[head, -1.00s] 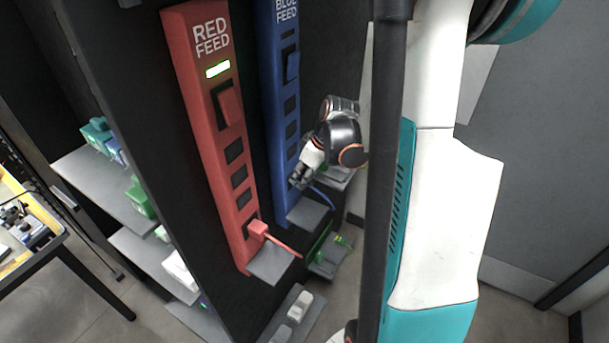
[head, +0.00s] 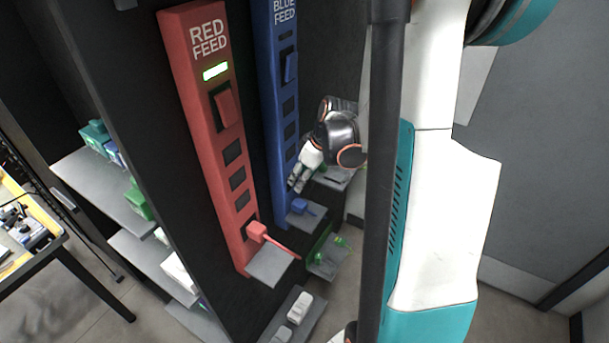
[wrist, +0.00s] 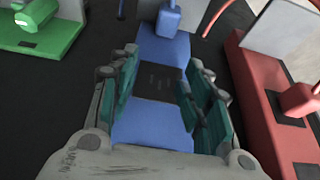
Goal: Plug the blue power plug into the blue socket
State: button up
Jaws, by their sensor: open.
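The blue power plug (head: 300,205) is at the lower end of the blue strip marked BLUE FEED (head: 274,106), just above a small grey shelf. It meets the strip face where the lowest blue socket is; how deep it sits cannot be told. In the wrist view the blue plug (wrist: 169,20) stands off the strip's end, beyond the fingers. My gripper (head: 296,185) is open and empty, a little above the plug and apart from it. In the wrist view its fingers (wrist: 160,100) straddle bare blue strip, with a dark opening in front.
A red strip (head: 207,137) stands to the left, with a red plug (head: 257,231) at its lowest socket and a grey shelf (head: 270,265) below. A green unit (head: 325,257) with a green plug is low on the right. Shelves with green and white parts line the left.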

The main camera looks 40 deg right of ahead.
jog(key=shift+w+a+r, duration=0.2)
jog(key=shift+w+r, duration=0.15)
jog(key=shift+w, duration=0.05)
jog(key=v, duration=0.7)
jog(key=shift+s+d+r, duration=0.15)
jog(key=shift+s+d, duration=0.15)
jog(key=shift+s, duration=0.25)
